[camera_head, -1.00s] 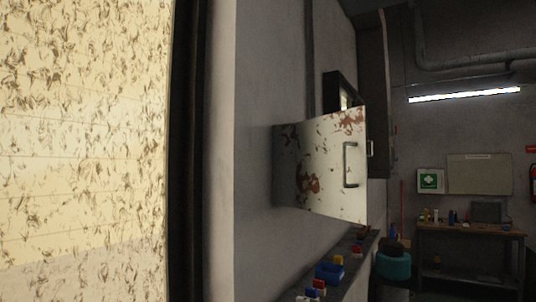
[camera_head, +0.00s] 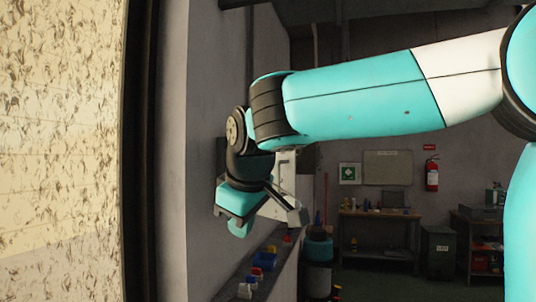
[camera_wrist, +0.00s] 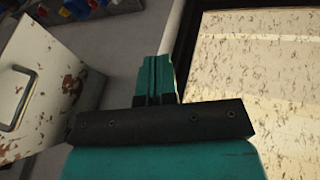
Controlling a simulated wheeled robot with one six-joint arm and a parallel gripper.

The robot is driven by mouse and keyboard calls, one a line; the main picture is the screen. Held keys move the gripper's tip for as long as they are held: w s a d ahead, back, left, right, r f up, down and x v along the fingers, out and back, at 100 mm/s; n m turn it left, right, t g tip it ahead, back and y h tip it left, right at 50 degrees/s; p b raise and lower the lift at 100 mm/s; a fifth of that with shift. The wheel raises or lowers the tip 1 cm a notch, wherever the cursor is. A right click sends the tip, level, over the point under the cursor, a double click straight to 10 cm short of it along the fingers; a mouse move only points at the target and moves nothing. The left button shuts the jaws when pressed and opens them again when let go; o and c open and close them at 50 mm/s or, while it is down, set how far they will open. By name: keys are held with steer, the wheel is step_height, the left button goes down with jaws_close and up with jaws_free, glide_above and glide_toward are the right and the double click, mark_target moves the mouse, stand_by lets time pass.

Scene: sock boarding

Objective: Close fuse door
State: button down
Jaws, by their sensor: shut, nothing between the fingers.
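The fuse door is a white, rust-spotted metal panel with a bar handle. In the wrist view the fuse door (camera_wrist: 45,95) is at the left, standing out from the grey wall, with its handle side in view. In the head view most of the fuse door (camera_head: 285,172) is hidden behind my wrist and gripper. My gripper (camera_head: 240,226) is in front of it there, low beside the wall. In the wrist view my gripper (camera_wrist: 154,72) has its teal fingers together and empty, to the right of the door. I see no contact with the door.
A shelf (camera_head: 263,283) with small coloured items and a blue bin (camera_head: 264,260) runs along the wall below. A pale, marked panel (camera_head: 60,150) fills the left. A workbench (camera_head: 380,215) and a fire extinguisher (camera_head: 432,174) are at the back.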

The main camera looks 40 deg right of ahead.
steer(key=w+d+r+m+h+p, duration=0.1)
steer(key=d+r+m+h+p, duration=0.35)
steer(key=r, duration=1.15)
steer(key=w+d+f+n+y+b, duration=0.1)
steer(key=w+d+f+y+b, duration=0.1)
steer(key=w+d+f+b, duration=0.2)
steer(key=w+d+f, duration=0.2)
steer(key=d+f, duration=0.2)
steer(key=shift+w+d+t, duration=0.2)
steer(key=shift+d+t, duration=0.1)
steer(key=shift+d, duration=0.1)
steer(key=shift+n, duration=0.25)
